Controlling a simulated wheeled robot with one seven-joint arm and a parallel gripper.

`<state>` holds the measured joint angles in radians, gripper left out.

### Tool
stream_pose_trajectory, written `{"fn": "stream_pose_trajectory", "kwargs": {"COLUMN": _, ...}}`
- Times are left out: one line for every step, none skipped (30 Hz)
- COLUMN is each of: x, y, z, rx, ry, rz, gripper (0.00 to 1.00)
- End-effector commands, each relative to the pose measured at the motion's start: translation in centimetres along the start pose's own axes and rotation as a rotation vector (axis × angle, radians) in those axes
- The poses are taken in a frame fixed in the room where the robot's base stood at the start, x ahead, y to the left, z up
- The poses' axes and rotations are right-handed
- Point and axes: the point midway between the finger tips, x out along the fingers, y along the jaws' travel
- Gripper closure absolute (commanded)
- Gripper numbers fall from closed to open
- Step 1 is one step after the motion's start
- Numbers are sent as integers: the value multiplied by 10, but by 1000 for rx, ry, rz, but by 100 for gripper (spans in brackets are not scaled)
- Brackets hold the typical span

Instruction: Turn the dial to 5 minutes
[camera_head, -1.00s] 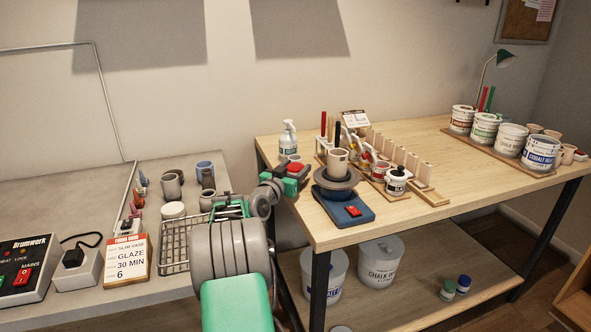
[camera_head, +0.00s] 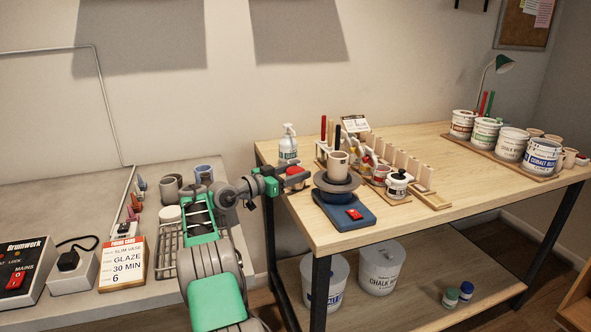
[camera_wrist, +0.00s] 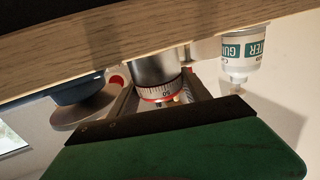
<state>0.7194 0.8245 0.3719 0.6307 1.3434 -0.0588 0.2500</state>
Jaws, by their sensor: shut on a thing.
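The dial (camera_wrist: 158,92) is a ring with a number scale and a red edge on a grey metal cylinder (camera_wrist: 152,67). It shows in the wrist view, where the picture is turned over. My gripper (camera_wrist: 162,98) has its two fingers on either side of the dial and is shut on it. Part of the scale shows, with a figure that looks like 50; the pointer cannot be made out. In the head view my gripper (camera_head: 286,181) is at the left edge of the wooden table, beside a red round part (camera_head: 297,172). The arm and gripper partly hide the timer there.
A white pump bottle (camera_head: 288,146) stands just behind my gripper. A blue pottery wheel (camera_head: 345,209) with a cup on it stands close on the right. The wooden table (camera_head: 440,200) has bare room at its front. A wire rack (camera_head: 170,250) is on the left bench.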

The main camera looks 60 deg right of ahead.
Motion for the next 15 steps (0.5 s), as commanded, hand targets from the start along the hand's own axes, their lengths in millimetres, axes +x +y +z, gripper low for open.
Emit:
{"fn": "stream_pose_trajectory", "kwargs": {"x": 0, "y": -1, "z": 0, "rx": -2, "ry": -2, "rz": 10, "gripper": 85}}
{"fn": "stream_pose_trajectory", "kwargs": {"x": 0, "y": -1, "z": -1, "rx": -1, "ry": -2, "rz": 17, "gripper": 85}}
{"fn": "stream_pose_trajectory", "kwargs": {"x": 0, "y": -1, "z": 0, "rx": -2, "ry": -2, "rz": 26, "gripper": 85}}
{"fn": "stream_pose_trajectory", "kwargs": {"x": 0, "y": -1, "z": 0, "rx": -1, "ry": -1, "rz": 30, "gripper": 85}}
{"fn": "stream_pose_trajectory", "kwargs": {"x": 0, "y": -1, "z": 0, "rx": -1, "ry": -1, "rz": 34, "gripper": 85}}
{"fn": "stream_pose_trajectory", "kwargs": {"x": 0, "y": -1, "z": 0, "rx": -1, "ry": -1, "rz": 39, "gripper": 85}}
{"fn": "stream_pose_trajectory", "kwargs": {"x": 0, "y": -1, "z": 0, "rx": -2, "ry": -1, "rz": 43, "gripper": 85}}
{"fn": "stream_pose_trajectory", "kwargs": {"x": 0, "y": -1, "z": 0, "rx": -2, "ry": -1, "rz": 45, "gripper": 85}}
{"fn": "stream_pose_trajectory", "kwargs": {"x": 0, "y": 0, "z": 0, "rx": -1, "ry": 0, "rz": 48, "gripper": 85}}
{"fn": "stream_pose_trajectory", "kwargs": {"x": 0, "y": 0, "z": 0, "rx": -1, "ry": 0, "rz": 50, "gripper": 85}}
{"fn": "stream_pose_trajectory", "kwargs": {"x": 0, "y": 0, "z": 0, "rx": -1, "ry": 0, "rz": 51, "gripper": 85}}
{"fn": "stream_pose_trajectory", "kwargs": {"x": 0, "y": 0, "z": 0, "rx": -1, "ry": 0, "rz": 52, "gripper": 85}}
{"fn": "stream_pose_trajectory", "kwargs": {"x": 0, "y": 0, "z": 0, "rx": -1, "ry": 0, "rz": 52, "gripper": 85}}
{"fn": "stream_pose_trajectory", "kwargs": {"x": 0, "y": 0, "z": 0, "rx": -1, "ry": 0, "rz": 52, "gripper": 85}}
{"fn": "stream_pose_trajectory", "kwargs": {"x": 0, "y": 0, "z": 1, "rx": -1, "ry": 0, "rz": 52, "gripper": 85}}
